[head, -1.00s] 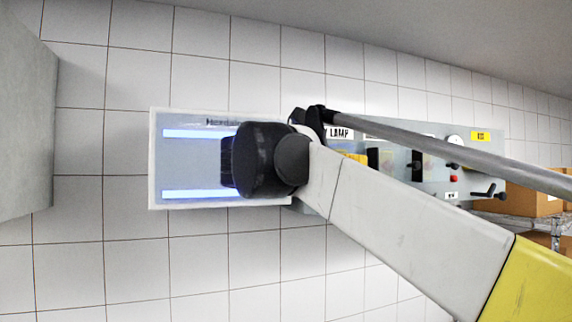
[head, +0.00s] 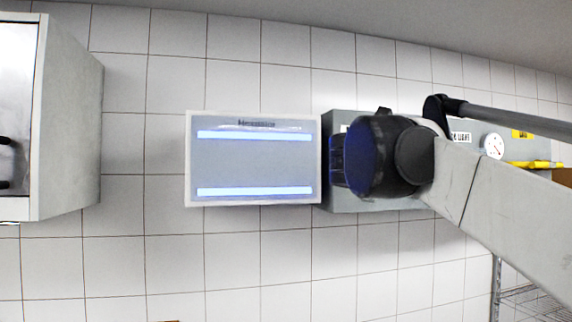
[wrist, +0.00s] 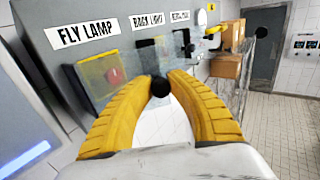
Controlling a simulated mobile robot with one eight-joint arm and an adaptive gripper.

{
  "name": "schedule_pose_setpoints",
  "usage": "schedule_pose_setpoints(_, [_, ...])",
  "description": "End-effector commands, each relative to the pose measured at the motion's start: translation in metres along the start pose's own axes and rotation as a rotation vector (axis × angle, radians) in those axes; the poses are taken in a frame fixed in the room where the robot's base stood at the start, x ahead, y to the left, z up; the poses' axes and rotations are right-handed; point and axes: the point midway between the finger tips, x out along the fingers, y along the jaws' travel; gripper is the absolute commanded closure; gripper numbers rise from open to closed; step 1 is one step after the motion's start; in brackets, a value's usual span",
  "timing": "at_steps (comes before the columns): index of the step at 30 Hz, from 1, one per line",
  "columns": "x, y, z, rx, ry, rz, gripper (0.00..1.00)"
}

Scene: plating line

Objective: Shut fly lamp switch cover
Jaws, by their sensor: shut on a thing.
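Whether the knob belongs to the cover is not clear. In the head view my wrist hides the switch and the fingers.
The lit fly lamp (head: 253,165) hangs on the tiled wall left of the grey panel (head: 340,202). More switches and a gauge (head: 493,146) are to the right. Cardboard boxes (wrist: 226,65) stand beyond. A grey cabinet (head: 75,120) is at far left.

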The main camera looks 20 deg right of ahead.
Motion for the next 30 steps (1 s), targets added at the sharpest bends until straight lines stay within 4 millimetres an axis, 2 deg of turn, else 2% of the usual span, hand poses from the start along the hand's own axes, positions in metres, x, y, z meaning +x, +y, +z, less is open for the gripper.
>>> schedule_pose_setpoints(3, [0.014, -0.001, 0.001, 0.0, -0.001, -0.003, 1.0])
schedule_pose_setpoints(7, [0.028, -0.004, 0.001, 0.0, 0.0, 0.126, 1.0])
schedule_pose_setpoints(11, [0.04, 0.003, 0.001, 0.0, -0.001, 0.129, 1.0])
schedule_pose_setpoints(15, [0.054, 0.003, 0.001, -0.001, -0.001, 0.235, 1.0])
schedule_pose_setpoints(21, [0.067, 0.013, 0.002, -0.001, -0.001, 0.259, 1.0])
schedule_pose_setpoints(30, [0.075, 0.018, 0.002, -0.001, -0.001, 0.259, 1.0])
